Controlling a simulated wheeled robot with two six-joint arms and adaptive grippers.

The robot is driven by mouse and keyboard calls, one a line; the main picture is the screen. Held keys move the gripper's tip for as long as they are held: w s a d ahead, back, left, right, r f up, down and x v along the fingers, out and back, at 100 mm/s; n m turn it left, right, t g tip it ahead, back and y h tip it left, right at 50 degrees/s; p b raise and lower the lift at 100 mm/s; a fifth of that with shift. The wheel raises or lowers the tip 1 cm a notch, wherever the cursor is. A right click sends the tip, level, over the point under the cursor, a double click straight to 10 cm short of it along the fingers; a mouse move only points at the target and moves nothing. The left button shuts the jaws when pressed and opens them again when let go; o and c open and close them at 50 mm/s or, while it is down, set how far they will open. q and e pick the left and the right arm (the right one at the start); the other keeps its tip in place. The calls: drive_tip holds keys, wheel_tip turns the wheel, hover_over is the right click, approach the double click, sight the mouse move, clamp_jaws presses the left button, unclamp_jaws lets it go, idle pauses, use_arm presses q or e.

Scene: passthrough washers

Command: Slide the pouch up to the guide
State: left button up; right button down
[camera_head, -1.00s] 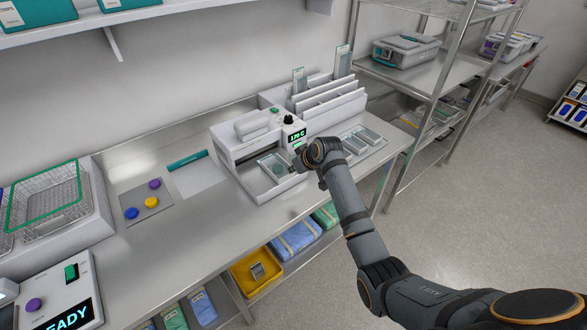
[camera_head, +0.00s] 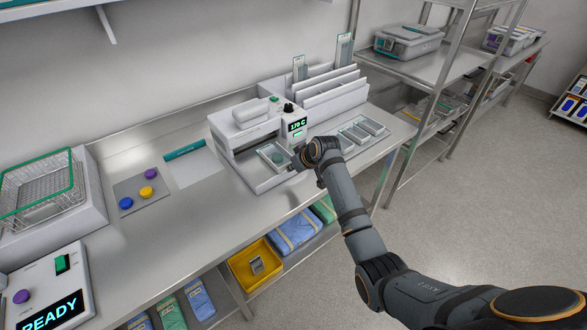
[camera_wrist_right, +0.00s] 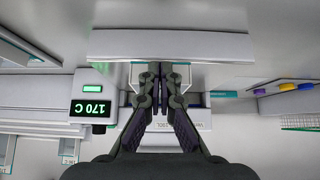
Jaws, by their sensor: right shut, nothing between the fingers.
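The pouch (camera_head: 272,154) is a clear, pale flat packet lying on the tray of the white sealer (camera_head: 240,134), in front of its slot. In the right wrist view parts of the pouch (camera_wrist_right: 191,75) show beside my fingers. I cannot clearly tell the guide apart from the sealer's slot and tray edges. My right gripper (camera_head: 297,160) is at the pouch's right-hand end, low over the tray, its fingers shut with nothing between them. In the right wrist view the right gripper (camera_wrist_right: 160,72) shows its fingertips together. Contact with the pouch cannot be told. My left gripper is out of view.
The sealer's display (camera_head: 297,124) reads 170 C, close behind my right gripper. More pouches (camera_head: 362,131) lie to its right, below a white rack (camera_head: 335,89). Coloured discs (camera_head: 146,191) lie on a grey mat at left.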

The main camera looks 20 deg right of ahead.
sight(282, 159)
drive_tip(key=shift+w+a+b, duration=0.35)
drive_tip(key=shift+w, duration=0.45)
drive_tip(key=shift+w+a+b, duration=0.3)
drive_tip(key=shift+w+b, duration=0.2)
drive_tip(key=shift+w, duration=0.3)
drive_tip(key=shift+w+a+b, duration=0.3)
drive_tip(key=shift+w+b, duration=0.2)
drive_tip(key=shift+w, duration=0.3)
drive_tip(key=p+v, duration=0.4)
drive_tip(key=p, duration=0.2)
drive_tip(key=shift+r+p, duration=0.3)
drive_tip(key=shift+r, duration=0.05)
drive_tip(key=shift+s+d+r+p, duration=0.1)
drive_tip(key=shift+s+d+p, duration=0.05)
drive_tip(key=shift+s+p, duration=0.2)
drive_tip(key=shift+w, duration=0.1)
